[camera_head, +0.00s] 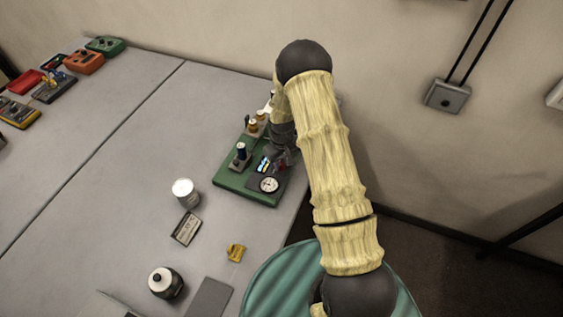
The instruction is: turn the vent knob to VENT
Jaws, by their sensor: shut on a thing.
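A green base (233,189) on the grey table carries a small apparatus. A dark panel on it holds a round white dial gauge (268,185) and small blue, red and yellow parts (264,165). My gripper (280,163) is low over the right side of this base, just behind the gauge. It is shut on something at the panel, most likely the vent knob. The fingers and arm hide the knob, so its pointer and any VENT mark cannot be read.
Brass-topped fittings (252,127) and a dark-topped post (241,152) stand close left of my gripper. A white cylinder (185,191), a dark label plate (186,229), a yellow piece (236,252) and a black-and-white jar (165,282) lie nearer. The table's middle left is clear.

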